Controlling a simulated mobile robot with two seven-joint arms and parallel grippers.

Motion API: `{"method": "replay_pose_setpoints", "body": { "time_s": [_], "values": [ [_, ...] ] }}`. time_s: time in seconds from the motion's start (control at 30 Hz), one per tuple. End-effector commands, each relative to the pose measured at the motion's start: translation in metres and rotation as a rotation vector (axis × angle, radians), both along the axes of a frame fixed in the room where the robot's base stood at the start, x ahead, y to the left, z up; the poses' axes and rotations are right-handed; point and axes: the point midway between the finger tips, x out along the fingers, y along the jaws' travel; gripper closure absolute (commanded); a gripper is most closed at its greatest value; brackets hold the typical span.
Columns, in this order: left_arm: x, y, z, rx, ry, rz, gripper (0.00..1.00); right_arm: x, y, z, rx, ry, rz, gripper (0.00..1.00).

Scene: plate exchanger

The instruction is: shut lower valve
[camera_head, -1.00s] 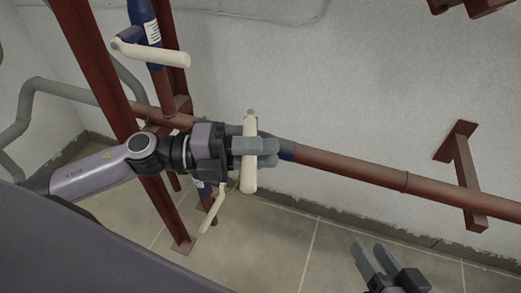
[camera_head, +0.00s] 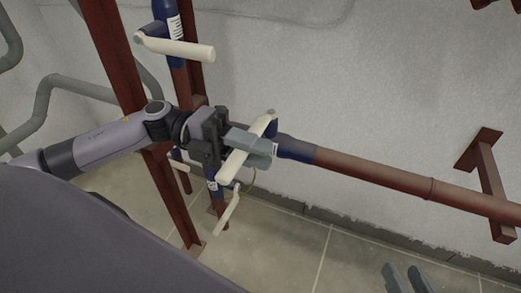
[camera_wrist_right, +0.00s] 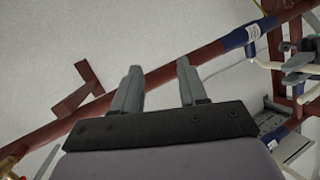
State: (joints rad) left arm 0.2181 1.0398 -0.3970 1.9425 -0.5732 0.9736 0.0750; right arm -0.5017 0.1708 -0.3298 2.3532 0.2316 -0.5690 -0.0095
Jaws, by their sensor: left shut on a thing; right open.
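My left gripper (camera_head: 252,146) is shut on the cream lever handle (camera_head: 229,171) of the valve on the horizontal red pipe. The handle slants across the pipe, its upper end to the right. The valve's blue body (camera_head: 295,148) shows right of the fingers; it also shows in the right wrist view (camera_wrist_right: 247,37). Another blue valve with a cream lever (camera_head: 226,212) sits lower, behind my left gripper. An upper valve's cream lever (camera_head: 182,47) points right. My right gripper (camera_head: 405,277) is open and empty at the bottom edge, and in its wrist view (camera_wrist_right: 158,72).
Red upright posts (camera_head: 118,60) stand behind my left arm. The red pipe (camera_head: 375,175) runs right, near a red wall bracket (camera_head: 487,185). Grey pipes (camera_head: 45,95) are at the left. Tiled floor (camera_head: 290,235) is clear in the middle.

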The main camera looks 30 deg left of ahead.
Motion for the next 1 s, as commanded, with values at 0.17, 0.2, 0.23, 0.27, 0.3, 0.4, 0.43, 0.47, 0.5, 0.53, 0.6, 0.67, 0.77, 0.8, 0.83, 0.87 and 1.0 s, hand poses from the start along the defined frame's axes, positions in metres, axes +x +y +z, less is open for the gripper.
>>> {"method": "replay_pose_setpoints", "body": {
  "time_s": [0.17, 0.2, 0.23, 0.27, 0.3, 0.4, 0.43, 0.47, 0.5, 0.53, 0.6, 0.67, 0.77, 0.8, 0.83, 0.87, 1.0],
  "values": [
    [0.000, 0.001, -0.001, 0.004, 0.001, 0.000, 0.61, 0.000, 0.000, -0.001, -0.001, 0.002, 0.000, 0.57],
    [0.000, 0.001, -0.001, 0.004, 0.001, 0.000, 0.56, 0.000, 0.000, -0.001, -0.001, 0.002, 0.000, 0.57],
    [0.000, 0.001, -0.001, 0.004, 0.001, 0.000, 0.56, 0.000, 0.000, -0.001, 0.000, 0.002, 0.001, 0.57],
    [0.000, 0.001, 0.000, 0.003, 0.001, 0.000, 0.56, 0.000, 0.000, -0.001, 0.000, 0.002, 0.001, 0.57],
    [0.000, 0.001, 0.000, 0.003, 0.000, 0.000, 0.56, 0.000, 0.000, -0.001, 0.000, 0.003, 0.001, 0.57],
    [0.000, 0.001, 0.000, 0.002, 0.000, 0.000, 0.56, 0.000, 0.000, -0.002, 0.000, 0.004, 0.002, 0.57],
    [0.000, 0.001, 0.000, 0.002, 0.000, 0.000, 0.56, 0.000, 0.000, -0.002, 0.000, 0.004, 0.002, 0.57],
    [0.000, 0.001, 0.000, 0.002, 0.000, 0.000, 0.56, 0.000, 0.000, -0.002, -0.001, 0.005, 0.002, 0.57],
    [0.000, 0.002, 0.000, 0.003, 0.001, 0.001, 0.56, 0.000, 0.001, -0.001, 0.000, 0.005, 0.002, 0.57],
    [0.000, 0.004, 0.000, 0.003, 0.001, 0.001, 0.56, 0.000, 0.001, -0.001, 0.000, 0.006, 0.003, 0.57],
    [0.000, 0.011, 0.000, 0.005, 0.001, 0.003, 0.56, -0.001, 0.001, 0.000, 0.004, 0.010, 0.004, 0.57],
    [-0.001, 0.020, 0.000, 0.006, 0.005, 0.003, 0.56, -0.001, 0.002, 0.000, 0.008, 0.016, 0.007, 0.57],
    [-0.002, 0.037, 0.000, 0.007, 0.006, 0.005, 0.56, -0.001, 0.004, 0.000, 0.015, 0.032, 0.012, 0.57],
    [-0.003, 0.044, 0.000, 0.007, 0.005, 0.004, 0.56, -0.001, 0.004, -0.001, 0.020, 0.040, 0.015, 0.57],
    [-0.003, 0.049, 0.000, 0.006, 0.005, 0.005, 0.56, -0.001, 0.005, -0.002, 0.023, 0.045, 0.016, 0.57],
    [-0.004, 0.053, 0.001, 0.006, 0.003, 0.004, 0.56, -0.001, 0.006, -0.002, 0.025, 0.050, 0.017, 0.57],
    [-0.005, 0.068, 0.000, 0.005, 0.002, 0.003, 0.56, 0.000, 0.008, -0.001, 0.040, 0.062, 0.020, 0.57]
  ]
}}
